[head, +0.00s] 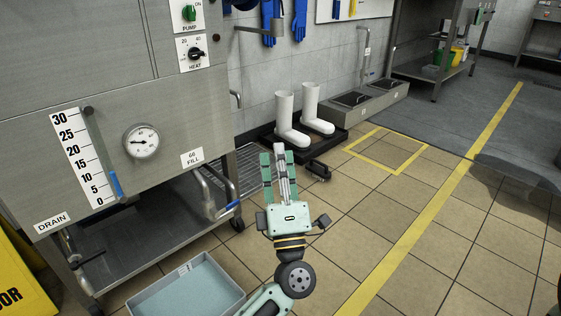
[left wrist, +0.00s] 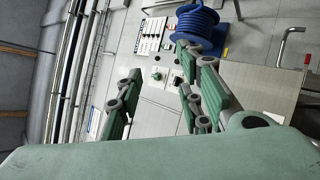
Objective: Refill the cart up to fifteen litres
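The steel cart (head: 180,105) stands at the left in the head view. Its level scale (head: 78,160) runs from 0 to 30. Blue in the sight tube (head: 115,184) stands low, roughly between 5 and 10. A label reading FILL (head: 192,157) is above a bent pipe with a blue-ended handle (head: 228,208). The DRAIN label (head: 53,222) is at the lower left. My left gripper (head: 276,158) is right of the cart and the handle, apart from both. In the left wrist view its fingers (left wrist: 158,75) are spread and empty. My right gripper is out of view.
A water-filled tray (head: 190,288) is on the floor. The tiled floor at right is mostly free.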

